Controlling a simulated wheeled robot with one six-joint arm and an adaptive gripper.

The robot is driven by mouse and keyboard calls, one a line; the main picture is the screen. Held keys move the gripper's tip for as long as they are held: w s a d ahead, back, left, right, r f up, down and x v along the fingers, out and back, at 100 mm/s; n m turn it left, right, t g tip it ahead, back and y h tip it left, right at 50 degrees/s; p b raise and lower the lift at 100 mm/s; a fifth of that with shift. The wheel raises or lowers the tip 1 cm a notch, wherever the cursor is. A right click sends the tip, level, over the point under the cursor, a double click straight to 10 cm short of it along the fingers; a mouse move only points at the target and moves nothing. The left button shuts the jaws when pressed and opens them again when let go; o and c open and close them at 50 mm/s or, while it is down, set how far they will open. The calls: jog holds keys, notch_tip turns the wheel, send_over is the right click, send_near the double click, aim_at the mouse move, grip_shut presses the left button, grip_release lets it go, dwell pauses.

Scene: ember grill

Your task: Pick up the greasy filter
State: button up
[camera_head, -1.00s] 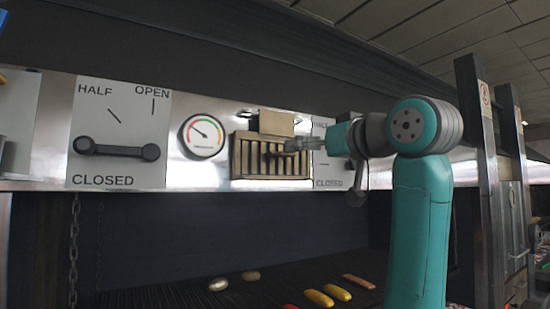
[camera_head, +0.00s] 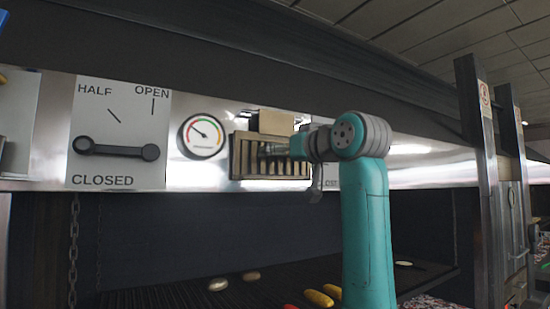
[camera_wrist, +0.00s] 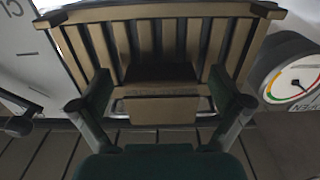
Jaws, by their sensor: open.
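The greasy filter (camera_head: 240,155) is a brown slatted panel in a frame, mounted on the steel hood front right of the gauge. In the wrist view the filter (camera_wrist: 160,12) fills the upper middle, with its vertical slats and a flat brown tab (camera_wrist: 160,110) below them. My gripper (camera_wrist: 160,85) is open, with one dark finger on each side of the tab and the lower slats. I cannot tell whether the fingers touch the filter. In the head view my gripper (camera_head: 276,150) is in front of the filter's right part and partly hidden by my arm.
A round gauge (camera_head: 202,136) sits just left of the filter. A lever plate (camera_head: 118,115) marked HALF, OPEN and CLOSED is farther left; another plate (camera_head: 331,172) is mostly behind my arm. Below is a dark grill with several food items, including a yellow one (camera_head: 319,298).

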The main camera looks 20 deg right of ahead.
jog(key=c, duration=1.5)
jog(key=shift+c, duration=0.5)
jog(key=shift+r, duration=0.15)
